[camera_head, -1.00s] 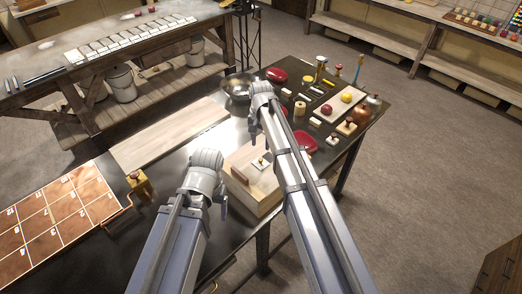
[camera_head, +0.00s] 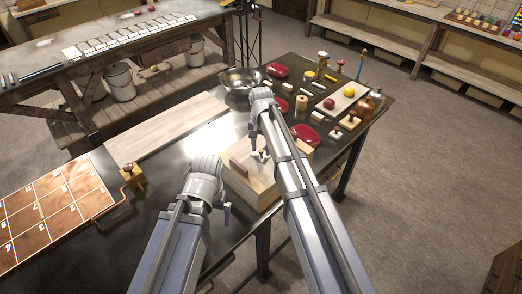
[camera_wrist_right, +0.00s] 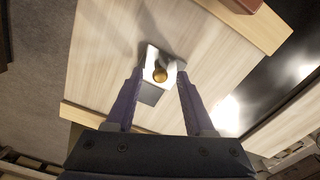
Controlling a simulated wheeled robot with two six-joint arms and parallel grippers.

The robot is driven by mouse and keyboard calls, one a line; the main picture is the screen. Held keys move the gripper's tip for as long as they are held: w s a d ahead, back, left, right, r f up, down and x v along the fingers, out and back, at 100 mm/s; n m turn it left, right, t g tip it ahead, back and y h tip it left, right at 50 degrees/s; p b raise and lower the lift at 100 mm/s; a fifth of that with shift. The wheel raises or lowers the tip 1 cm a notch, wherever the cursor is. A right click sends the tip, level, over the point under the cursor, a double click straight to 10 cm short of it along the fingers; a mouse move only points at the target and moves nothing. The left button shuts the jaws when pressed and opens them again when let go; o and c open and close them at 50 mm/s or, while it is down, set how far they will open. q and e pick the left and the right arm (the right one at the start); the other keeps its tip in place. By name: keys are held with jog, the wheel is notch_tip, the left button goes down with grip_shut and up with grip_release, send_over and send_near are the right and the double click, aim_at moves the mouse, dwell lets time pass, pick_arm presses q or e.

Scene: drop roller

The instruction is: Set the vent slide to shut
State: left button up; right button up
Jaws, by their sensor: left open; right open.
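The vent slide (camera_head: 263,157) is a small pale plate with a brass knob, on top of a light wooden box (camera_head: 262,196). In the right wrist view the knob (camera_wrist_right: 160,74) shows from above, with a dark patch (camera_wrist_right: 150,95) beside the plate. My right gripper (camera_head: 255,149) is just above the slide. In the wrist view its fingers (camera_wrist_right: 161,76) are open, one on each side of the knob; I cannot tell whether they touch it. My left gripper (camera_head: 227,213) is open and empty, left of the box and apart from it.
A red-brown block (camera_head: 240,169) is at the box top's left side. Red dishes (camera_head: 307,134), a metal bowl (camera_head: 241,80) and several small items stand behind.

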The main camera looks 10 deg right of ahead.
grip_shut()
dwell(0.3)
dwell(1.1)
